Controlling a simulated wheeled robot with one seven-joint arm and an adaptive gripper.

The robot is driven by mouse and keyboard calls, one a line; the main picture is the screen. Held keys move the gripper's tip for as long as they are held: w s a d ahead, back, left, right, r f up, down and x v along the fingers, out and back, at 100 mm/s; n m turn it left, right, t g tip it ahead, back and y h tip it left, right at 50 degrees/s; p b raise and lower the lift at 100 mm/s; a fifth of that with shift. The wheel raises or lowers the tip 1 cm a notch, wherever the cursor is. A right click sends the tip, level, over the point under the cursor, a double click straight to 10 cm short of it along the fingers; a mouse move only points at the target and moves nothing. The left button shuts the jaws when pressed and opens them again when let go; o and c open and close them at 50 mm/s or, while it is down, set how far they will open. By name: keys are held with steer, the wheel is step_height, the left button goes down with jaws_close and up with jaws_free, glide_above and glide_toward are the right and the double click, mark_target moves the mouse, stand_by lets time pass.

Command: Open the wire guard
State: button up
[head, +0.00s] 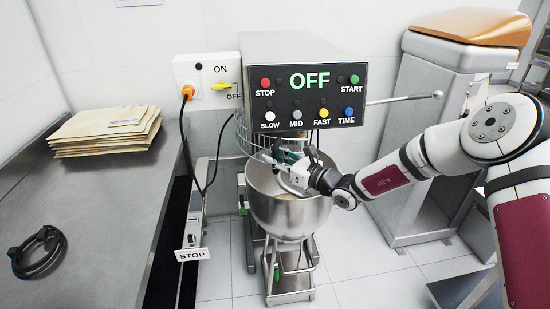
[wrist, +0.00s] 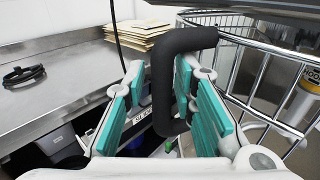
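The wire guard (head: 243,138) is a shiny wire ring at the top of the steel mixing bowl (head: 290,212), below the control box. In the wrist view the guard (wrist: 266,46) fills the right side, and its thick black C-shaped handle (wrist: 163,85) stands in the middle. My gripper (head: 287,168) is at the front of the guard. In the wrist view my gripper (wrist: 160,90) has its teal-padded fingers apart, one on each side of the handle's upright bar. A gap shows between the bar and each pad. The handle is hard to make out in the head view.
The mixer's control box (head: 304,95) reads OFF and overhangs the guard. A steel table (head: 100,200) with envelopes (head: 105,130) and a coiled black cable (head: 38,252) is at left. A metal lever (head: 405,99) juts right. A tall grey bin (head: 430,130) stands behind my arm.

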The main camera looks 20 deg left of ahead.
steer(key=shift+w, duration=0.1)
steer(key=v, duration=1.2)
steer(key=s+d+r+n+g+h, duration=0.3)
steer(key=s+r+n+g, duration=0.15)
steer(key=s+n, duration=0.3)
steer(key=s+d+r+n+g+h, duration=0.25)
steer(key=s+r+n, duration=0.3)
steer(key=s, duration=0.35)
steer(key=s+d+r+n+t+h, duration=0.3)
steer(key=s+d, duration=0.4)
steer(key=d, duration=0.5)
steer(key=s+d+r+n+t+h, duration=0.3)
steer(key=s+d+n+h, duration=0.3)
steer(key=d, duration=0.6)
steer(key=shift+s+d+r+h+b, duration=0.3)
steer(key=shift+s+r+h, duration=0.35)
steer(key=shift+s+h, duration=0.5)
steer(key=shift+a, duration=0.1)
